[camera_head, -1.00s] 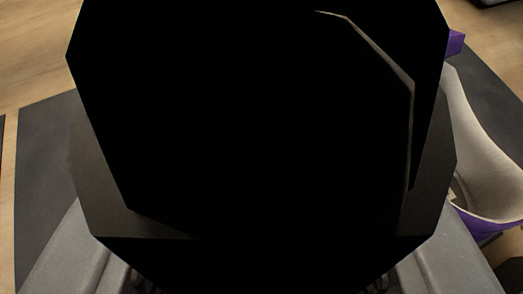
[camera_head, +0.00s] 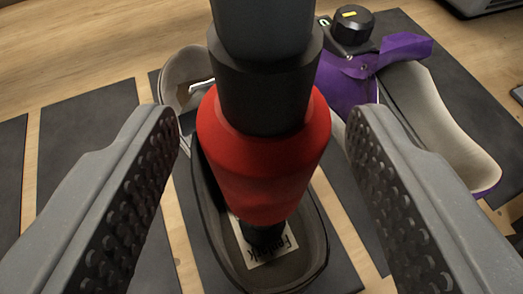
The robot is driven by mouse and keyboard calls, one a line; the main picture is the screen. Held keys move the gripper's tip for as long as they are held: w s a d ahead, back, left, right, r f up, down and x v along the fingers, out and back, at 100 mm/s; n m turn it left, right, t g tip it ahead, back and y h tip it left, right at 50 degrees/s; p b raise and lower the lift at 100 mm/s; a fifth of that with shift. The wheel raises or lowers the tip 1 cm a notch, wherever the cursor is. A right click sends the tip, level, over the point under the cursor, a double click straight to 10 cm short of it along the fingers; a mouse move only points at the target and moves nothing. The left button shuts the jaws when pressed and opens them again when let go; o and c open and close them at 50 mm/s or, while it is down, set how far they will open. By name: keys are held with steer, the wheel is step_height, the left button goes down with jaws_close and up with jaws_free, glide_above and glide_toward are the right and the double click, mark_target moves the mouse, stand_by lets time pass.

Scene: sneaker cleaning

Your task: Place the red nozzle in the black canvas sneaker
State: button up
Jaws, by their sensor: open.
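The red nozzle (camera_head: 262,165) has a dark grey and black upper part and a narrow black lower end. It stands roughly upright, slightly tilted, with its lower end inside the opening of the black canvas sneaker (camera_head: 203,205). A white printed label on the insole shows beside that end; whether the end touches the insole I cannot tell. My gripper (camera_head: 265,112) is open, with one finger on each side of the nozzle and a visible gap to both. The nozzle hides part of the sneaker's far end.
A purple shoe (camera_head: 405,48) with a pale insole lies at the right, near a black knob (camera_head: 352,25). A pale rounded piece (camera_head: 185,68) is behind the black sneaker. Dark mats (camera_head: 90,125) lie on the wooden table. Bare mat and wood show at the left.

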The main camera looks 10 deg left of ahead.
steer(key=v, duration=0.8)
steer(key=shift+s+p, duration=0.25)
steer(key=shift+p, duration=0.2)
steer(key=shift+r, duration=0.1)
steer(key=s+d+r+t, duration=0.1)
steer(key=d+r, duration=0.3)
steer(key=r, duration=0.6)
steer(key=s+d+r, duration=0.1)
steer(key=d+r, duration=0.3)
steer(key=r, duration=0.7)
steer(key=s+d+r+m+h, duration=0.1)
steer(key=s+d+r, duration=0.4)
steer(key=r, duration=0.2)
steer(key=s+d+r+m+t+h, duration=0.1)
steer(key=s+d+r, duration=0.4)
steer(key=s+r, duration=0.1)
steer(key=shift+r+h, duration=0.4)
steer(key=shift+r, duration=0.5)
